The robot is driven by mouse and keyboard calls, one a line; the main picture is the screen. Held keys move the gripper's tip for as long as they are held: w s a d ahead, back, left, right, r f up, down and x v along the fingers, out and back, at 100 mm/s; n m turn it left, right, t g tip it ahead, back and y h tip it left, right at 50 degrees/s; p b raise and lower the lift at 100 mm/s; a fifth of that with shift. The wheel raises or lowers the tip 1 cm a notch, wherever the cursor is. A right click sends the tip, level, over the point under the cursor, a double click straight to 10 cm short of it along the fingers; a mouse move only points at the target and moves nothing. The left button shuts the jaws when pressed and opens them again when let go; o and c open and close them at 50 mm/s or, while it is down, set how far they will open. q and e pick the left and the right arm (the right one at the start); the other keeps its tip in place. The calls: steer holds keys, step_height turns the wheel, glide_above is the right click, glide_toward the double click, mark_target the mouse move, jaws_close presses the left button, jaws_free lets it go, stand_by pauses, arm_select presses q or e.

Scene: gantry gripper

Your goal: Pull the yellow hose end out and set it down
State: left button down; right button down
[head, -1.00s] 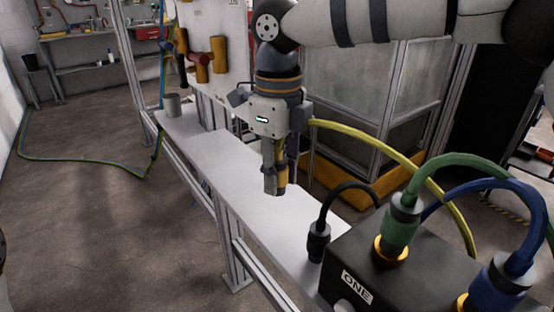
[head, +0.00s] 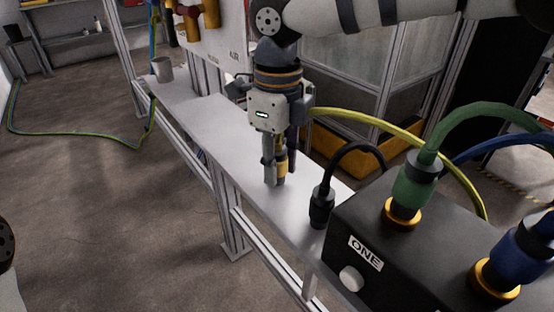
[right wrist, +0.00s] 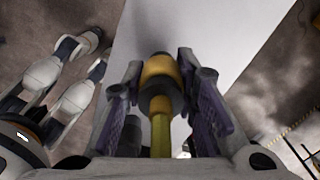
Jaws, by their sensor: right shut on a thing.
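My right gripper (head: 275,178) points down over the white bench top (head: 205,125) and is shut on the yellow hose end (head: 282,163). In the right wrist view the yellow hose end (right wrist: 158,72), with a dark collar, sits between the two fingers (right wrist: 160,90). The yellow hose (head: 385,128) leaves the gripper to the right and arcs down behind the black box (head: 420,255). The fingertips are close to the bench top; I cannot tell whether the hose end touches it. My left gripper is not in view.
The black box marked ONE carries a green plug (head: 413,183), a blue plug (head: 510,265) and a white knob (head: 351,278). A black plug (head: 321,205) stands beside it. A grey cup (head: 162,69) stands at the bench's far end. The bench between is clear.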

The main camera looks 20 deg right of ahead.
steer(key=shift+f, duration=0.5)
steer(key=c, duration=1.2)
jaws_free()
